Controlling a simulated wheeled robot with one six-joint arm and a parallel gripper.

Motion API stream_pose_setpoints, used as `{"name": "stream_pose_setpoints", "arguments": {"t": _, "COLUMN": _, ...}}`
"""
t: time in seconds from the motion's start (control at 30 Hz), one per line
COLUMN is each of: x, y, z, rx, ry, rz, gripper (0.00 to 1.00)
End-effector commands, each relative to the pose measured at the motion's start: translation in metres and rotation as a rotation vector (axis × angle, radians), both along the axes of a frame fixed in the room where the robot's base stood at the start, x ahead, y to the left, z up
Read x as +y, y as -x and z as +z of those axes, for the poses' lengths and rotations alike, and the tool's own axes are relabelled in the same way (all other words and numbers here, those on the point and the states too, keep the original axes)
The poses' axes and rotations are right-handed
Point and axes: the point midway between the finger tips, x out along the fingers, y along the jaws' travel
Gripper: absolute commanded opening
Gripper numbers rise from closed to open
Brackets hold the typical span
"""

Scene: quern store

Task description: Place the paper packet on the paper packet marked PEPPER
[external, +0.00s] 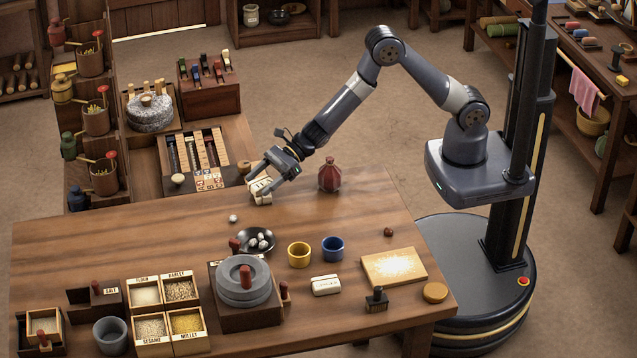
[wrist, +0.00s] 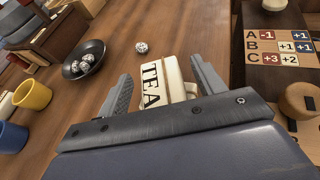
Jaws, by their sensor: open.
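A cream paper packet (wrist: 163,82) marked TEA lies on the table between the spread fingers of my gripper (wrist: 165,88). The wrist view shows a gap between it and the left finger; contact on the right is unclear. In the external view, my gripper (external: 263,178) is open and low over this packet (external: 260,187), near the table's far edge, and partly covers it. Another cream packet (external: 325,286) lies flat near the table's front middle, with a label too small to read. I cannot tell whether it says PEPPER.
A red bottle (external: 329,174) stands right of my gripper. A dark bowl (external: 257,241), a yellow cup (external: 299,254) and a blue cup (external: 332,248) stand between the packets.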

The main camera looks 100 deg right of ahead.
Motion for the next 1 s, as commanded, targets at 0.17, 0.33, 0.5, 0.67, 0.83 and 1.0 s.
{"name": "stream_pose_setpoints", "arguments": {"t": 0.17, "x": -0.014, "y": 0.030, "z": 0.013, "rx": 0.000, "ry": 0.001, "rz": -0.003, "gripper": 0.65}}
{"name": "stream_pose_setpoints", "arguments": {"t": 0.33, "x": -0.026, "y": 0.060, "z": 0.027, "rx": -0.001, "ry": 0.001, "rz": -0.003, "gripper": 0.65}}
{"name": "stream_pose_setpoints", "arguments": {"t": 0.5, "x": -0.035, "y": 0.083, "z": 0.036, "rx": -0.001, "ry": 0.000, "rz": -0.002, "gripper": 0.65}}
{"name": "stream_pose_setpoints", "arguments": {"t": 0.67, "x": -0.039, "y": 0.093, "z": 0.041, "rx": 0.000, "ry": 0.000, "rz": -0.001, "gripper": 0.65}}
{"name": "stream_pose_setpoints", "arguments": {"t": 0.83, "x": -0.039, "y": 0.096, "z": 0.042, "rx": -0.001, "ry": 0.000, "rz": 0.000, "gripper": 0.65}}
{"name": "stream_pose_setpoints", "arguments": {"t": 1.0, "x": -0.039, "y": 0.095, "z": 0.042, "rx": 0.000, "ry": 0.000, "rz": 0.000, "gripper": 0.65}}
